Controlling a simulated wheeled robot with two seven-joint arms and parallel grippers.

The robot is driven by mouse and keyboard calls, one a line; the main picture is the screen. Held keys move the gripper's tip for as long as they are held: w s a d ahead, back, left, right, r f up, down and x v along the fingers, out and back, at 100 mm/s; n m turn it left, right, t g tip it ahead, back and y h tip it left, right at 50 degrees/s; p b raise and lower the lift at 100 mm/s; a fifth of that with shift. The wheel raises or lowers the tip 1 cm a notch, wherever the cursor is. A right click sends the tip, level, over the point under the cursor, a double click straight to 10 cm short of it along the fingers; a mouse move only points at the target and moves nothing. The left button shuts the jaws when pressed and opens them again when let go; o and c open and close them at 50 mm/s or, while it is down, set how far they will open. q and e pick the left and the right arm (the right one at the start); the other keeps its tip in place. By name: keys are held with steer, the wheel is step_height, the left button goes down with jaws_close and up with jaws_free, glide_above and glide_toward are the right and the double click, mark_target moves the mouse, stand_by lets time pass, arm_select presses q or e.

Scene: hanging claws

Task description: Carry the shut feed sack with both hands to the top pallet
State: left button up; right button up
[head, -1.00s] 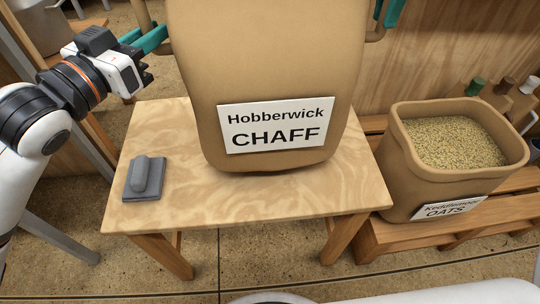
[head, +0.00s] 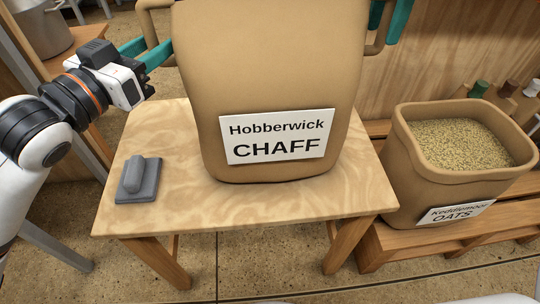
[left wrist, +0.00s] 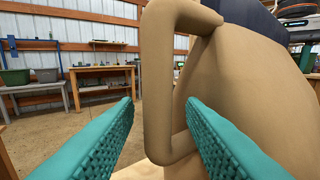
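The shut feed sack (head: 270,80), tan with a "Hobberwick CHAFF" label (head: 278,136), stands upright on a wooden table (head: 130,215); its top is cut off in the head view. My left gripper (head: 158,52) is beside the sack's left handle. In the left wrist view my left gripper (left wrist: 160,100) is open, one teal finger on each side of the handle's upright bar (left wrist: 157,90), with a gap to it. My right gripper (head: 390,20) is partly cut off at the sack's right handle (head: 376,48), its teal fingers apart on either side of it. The top pallet cannot be identified.
A grey block with a raised grip (head: 138,182) lies on the table's left side. To the right, an open sack of oats (head: 405,185) stands on a wooden pallet (head: 375,250). A wooden wall (head: 450,50) is behind. Bare floor (head: 250,265) lies in front.

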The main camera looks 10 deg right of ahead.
mark_target(135, 2)
arm_select(q)
steer(key=o, duration=0.8)
steer(key=shift+c, duration=0.2)
step_height(135, 2, up, 10)
steer(key=shift+r, duration=0.1)
arm_select(e)
steer(key=shift+d, duration=0.1)
